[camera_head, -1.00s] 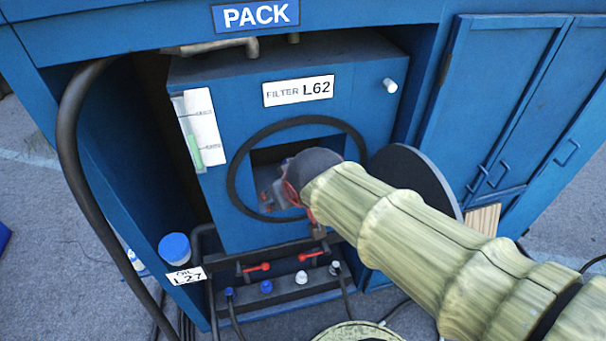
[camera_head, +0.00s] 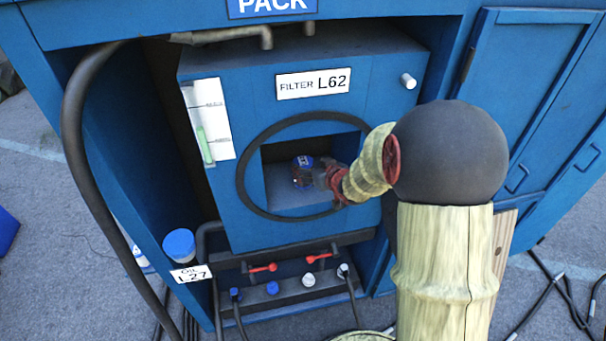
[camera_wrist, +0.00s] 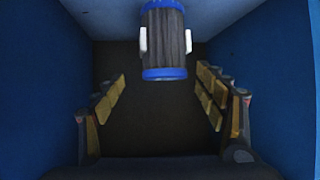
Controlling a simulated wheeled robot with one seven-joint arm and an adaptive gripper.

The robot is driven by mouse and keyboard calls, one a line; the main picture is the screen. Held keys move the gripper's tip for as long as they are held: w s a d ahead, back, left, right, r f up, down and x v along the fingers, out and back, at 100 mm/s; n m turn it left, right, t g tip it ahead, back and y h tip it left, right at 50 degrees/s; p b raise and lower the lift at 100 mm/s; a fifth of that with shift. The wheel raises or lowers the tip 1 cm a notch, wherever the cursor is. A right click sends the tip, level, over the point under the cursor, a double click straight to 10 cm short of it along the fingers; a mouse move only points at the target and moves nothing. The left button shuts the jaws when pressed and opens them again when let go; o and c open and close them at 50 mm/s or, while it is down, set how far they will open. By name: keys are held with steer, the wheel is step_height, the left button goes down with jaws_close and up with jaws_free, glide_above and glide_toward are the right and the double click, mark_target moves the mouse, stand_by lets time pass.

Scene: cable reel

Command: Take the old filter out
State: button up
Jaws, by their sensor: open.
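The filter (camera_head: 303,169) has a blue cap and stands inside the square opening of the blue filter housing (camera_head: 375,110) labelled L62. In the wrist view the filter (camera_wrist: 165,45) shows a dark pleated body, blue bands at both ends and white tabs at its sides. My gripper (camera_head: 325,177) reaches into the opening from the right, close to the filter. In the wrist view my gripper (camera_wrist: 160,98) is open, its two padded fingers wide apart. The filter appears above the space between the fingers, and they are apart from it.
A black ring (camera_head: 243,185) surrounds the opening, whose walls lie close on both sides of my fingers. Red valve handles (camera_head: 264,268) and several capped ports sit below. A blue-capped container (camera_head: 178,246) stands at left by a thick hose (camera_head: 72,150).

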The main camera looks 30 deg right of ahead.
mark_target(303, 161)
steer(key=w, duration=0.1)
steer(key=w+f+b, duration=0.1)
steer(key=w, duration=0.1)
steer(key=shift+w+a+f, duration=0.15)
steer(key=shift+w+a, duration=0.1)
steer(key=shift+w+d+f+b, duration=0.15)
steer(key=shift+w+b, duration=0.15)
steer(key=shift+w, duration=0.3)
steer(key=c, duration=1.5)
steer(key=shift+c, duration=0.3)
